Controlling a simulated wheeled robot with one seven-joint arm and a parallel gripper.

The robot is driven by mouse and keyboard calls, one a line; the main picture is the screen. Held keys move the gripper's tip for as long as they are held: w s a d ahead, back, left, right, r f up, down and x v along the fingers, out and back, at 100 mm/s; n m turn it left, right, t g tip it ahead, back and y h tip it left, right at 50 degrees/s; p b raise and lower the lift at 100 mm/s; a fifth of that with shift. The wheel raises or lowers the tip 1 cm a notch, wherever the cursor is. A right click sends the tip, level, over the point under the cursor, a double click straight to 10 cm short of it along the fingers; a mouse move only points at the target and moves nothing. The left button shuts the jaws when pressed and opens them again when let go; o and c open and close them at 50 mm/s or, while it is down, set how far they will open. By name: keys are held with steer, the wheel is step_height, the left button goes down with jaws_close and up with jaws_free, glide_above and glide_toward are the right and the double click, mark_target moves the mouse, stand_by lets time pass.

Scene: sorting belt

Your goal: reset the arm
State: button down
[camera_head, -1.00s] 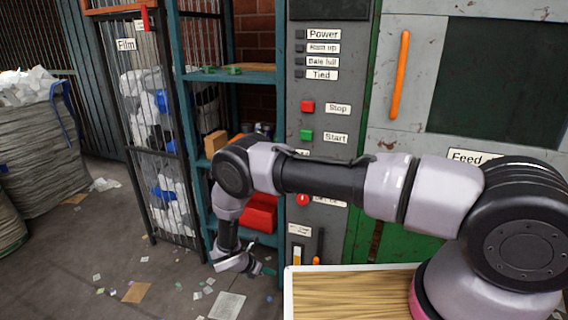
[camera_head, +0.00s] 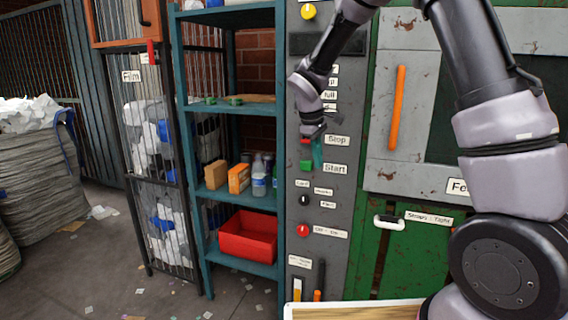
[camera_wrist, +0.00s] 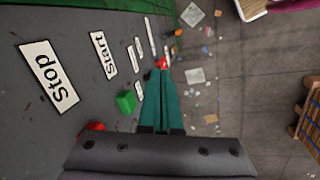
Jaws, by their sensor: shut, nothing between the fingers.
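My gripper (camera_head: 317,150) hangs pointing down in front of the grey control panel (camera_head: 345,200), between the Stop and Start labels. Its teal fingers (camera_wrist: 162,105) are together in the wrist view, with nothing between them. The green Start button (camera_head: 307,167) is just below the fingers in the head view. It also shows left of the fingers in the wrist view (camera_wrist: 125,101). The red Stop button is mostly hidden behind my gripper in the head view; part of it shows in the wrist view (camera_wrist: 93,128). I cannot tell whether the fingers touch the panel.
A teal shelf (camera_head: 235,109) with boxes, bottles and a red bin (camera_head: 248,236) stands left of the panel. A wire cage labelled Film (camera_head: 160,180) and a full sack (camera_head: 40,175) stand further left. An orange handle (camera_head: 397,107) is on the machine at right.

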steer(key=s+d+r+m+t+y, duration=0.1)
steer(key=s+d+r+m, duration=0.35)
steer(key=r, duration=0.25)
steer(key=s+d+r+m+t+y, duration=0.1)
steer(key=s+d+r+m+y, duration=0.15)
steer(key=s+d+r, duration=0.45)
steer(key=s+d+r+m+t, duration=0.1)
steer(key=s+r+m, duration=0.1)
steer(key=s, duration=0.5)
steer(key=s+d+r+m+t, duration=0.2)
steer(key=s+r+m, duration=0.1)
steer(key=s+m, duration=0.2)
steer(key=shift+s+r+y, duration=0.3)
steer(key=shift+s+y, duration=0.05)
steer(key=shift+s, duration=0.75)
